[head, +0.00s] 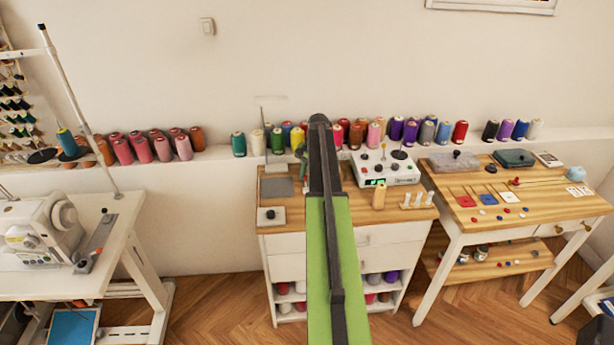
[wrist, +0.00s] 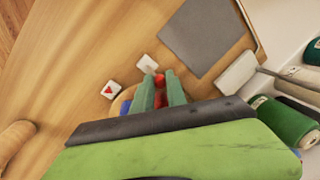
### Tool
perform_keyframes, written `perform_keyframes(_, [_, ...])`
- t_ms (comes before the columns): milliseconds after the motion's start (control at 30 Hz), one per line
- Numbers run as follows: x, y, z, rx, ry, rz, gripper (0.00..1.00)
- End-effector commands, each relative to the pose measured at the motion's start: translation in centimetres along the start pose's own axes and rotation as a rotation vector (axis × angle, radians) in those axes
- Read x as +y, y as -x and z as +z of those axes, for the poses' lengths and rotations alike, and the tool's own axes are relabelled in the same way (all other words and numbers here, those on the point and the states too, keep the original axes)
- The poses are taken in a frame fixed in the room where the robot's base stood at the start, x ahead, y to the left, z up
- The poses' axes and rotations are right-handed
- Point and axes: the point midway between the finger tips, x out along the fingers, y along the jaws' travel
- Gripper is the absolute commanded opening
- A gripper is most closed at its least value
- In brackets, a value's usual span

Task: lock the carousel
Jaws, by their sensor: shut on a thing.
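In the wrist view my gripper (wrist: 160,92) points down at the wooden top, its two green fingers closed around a small red piece (wrist: 159,80). A round tan disc (wrist: 123,99), which may be the carousel, shows partly beside and behind the fingers, with a bit of blue near its edge. My arm covers most of it. A white tile with a red triangle (wrist: 111,90) lies left of the disc, and a plain pale tile (wrist: 147,63) lies just beyond the fingertips. In the head view my arm hides the gripped piece.
A grey mat (wrist: 204,36) lies on the wooden cabinet top (head: 350,212). A white control box (head: 386,168) and a spool stand (wrist: 238,72) are near. Thread cones line the wall ledge. A sewing machine (head: 35,225) stands left, a second table (head: 515,213) right.

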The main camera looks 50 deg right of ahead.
Motion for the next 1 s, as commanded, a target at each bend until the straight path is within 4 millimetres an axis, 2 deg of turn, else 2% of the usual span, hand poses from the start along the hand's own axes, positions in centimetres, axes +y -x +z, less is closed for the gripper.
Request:
perform_keyframes(367, [0.7, 0.1, 1.0, 0.107, 0.017, -0.066, 0.00])
perform_keyframes(1000, [2.6, -0.5, 3.6, 0.546, 0.103, -0.366, 0.00])
